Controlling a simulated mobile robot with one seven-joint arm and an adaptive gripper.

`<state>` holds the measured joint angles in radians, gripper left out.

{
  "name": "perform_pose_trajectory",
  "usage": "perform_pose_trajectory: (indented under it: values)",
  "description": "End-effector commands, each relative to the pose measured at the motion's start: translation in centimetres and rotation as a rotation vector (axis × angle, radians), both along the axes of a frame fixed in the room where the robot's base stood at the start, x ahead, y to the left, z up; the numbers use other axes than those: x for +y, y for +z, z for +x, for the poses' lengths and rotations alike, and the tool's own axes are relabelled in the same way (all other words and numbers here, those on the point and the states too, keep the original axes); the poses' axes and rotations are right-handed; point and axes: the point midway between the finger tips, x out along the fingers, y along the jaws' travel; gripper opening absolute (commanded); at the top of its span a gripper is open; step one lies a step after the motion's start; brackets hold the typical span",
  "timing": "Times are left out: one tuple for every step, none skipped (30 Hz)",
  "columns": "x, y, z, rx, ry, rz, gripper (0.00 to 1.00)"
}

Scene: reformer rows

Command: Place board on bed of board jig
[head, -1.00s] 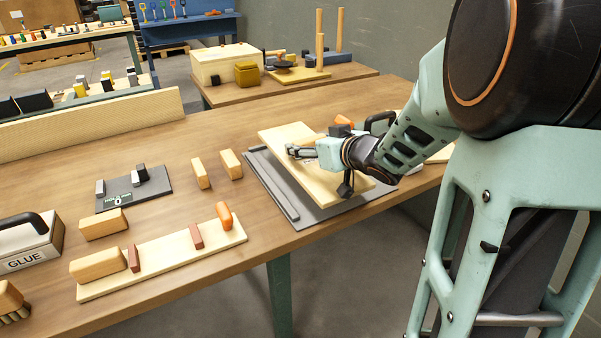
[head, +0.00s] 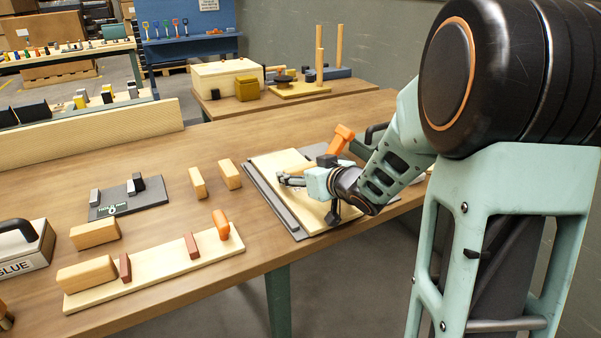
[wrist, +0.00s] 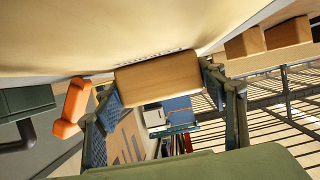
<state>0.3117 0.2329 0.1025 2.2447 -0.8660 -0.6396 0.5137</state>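A pale wooden board (head: 268,163) lies flat over the grey board jig at the right of the bench in the head view. The jig shows a long grey rail (head: 270,200) along the board's left side and a strip of base at the front. Whether the board touches the bed cannot be told. My gripper (head: 285,180) is over the board. In the wrist view, my gripper's fingers (wrist: 168,98) close on both ends of a wooden block-shaped handle (wrist: 158,78) against the board's pale face (wrist: 90,35). My arm hides the board's right part.
An orange-handled tool (head: 342,138) stands just behind the jig. To the left are two wooden blocks (head: 229,174), a grey plate with small pegs (head: 128,198), a long board with blocks (head: 160,268) and a glue box (head: 25,248). Bare bench lies between them.

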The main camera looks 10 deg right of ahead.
Motion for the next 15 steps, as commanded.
perform_pose_trajectory:
  values:
    - [0.0, -0.06, -0.01, 0.001, 0.0, 0.001, 0.69]
    - [-0.01, -0.05, -0.02, 0.001, 0.0, 0.001, 0.72]
    - [-0.01, -0.05, -0.02, 0.001, 0.0, 0.001, 0.76]
    - [-0.01, -0.05, -0.02, 0.001, 0.0, 0.001, 0.8]
    - [-0.01, -0.05, -0.02, 0.001, 0.0, 0.001, 0.82]
    - [-0.01, -0.05, -0.02, 0.001, 0.0, 0.001, 0.82]
    - [-0.01, -0.05, -0.02, 0.001, 0.0, 0.0, 0.82]
    - [-0.01, -0.05, -0.02, 0.001, 0.0, 0.0, 0.82]
    - [0.0, -0.04, -0.01, 0.001, 0.0, 0.0, 0.82]
    - [0.0, -0.04, -0.01, 0.001, 0.0, 0.0, 0.82]
    - [0.0, -0.04, -0.01, 0.001, 0.0, 0.0, 0.82]
    - [-0.01, -0.02, -0.02, 0.001, 0.0, 0.0, 0.82]
    - [-0.01, 0.03, -0.02, 0.001, 0.0, 0.0, 0.82]
    - [-0.01, 0.15, -0.01, 0.0, 0.0, 0.0, 0.82]
    - [-0.01, 0.38, -0.01, 0.0, 0.0, 0.0, 0.82]
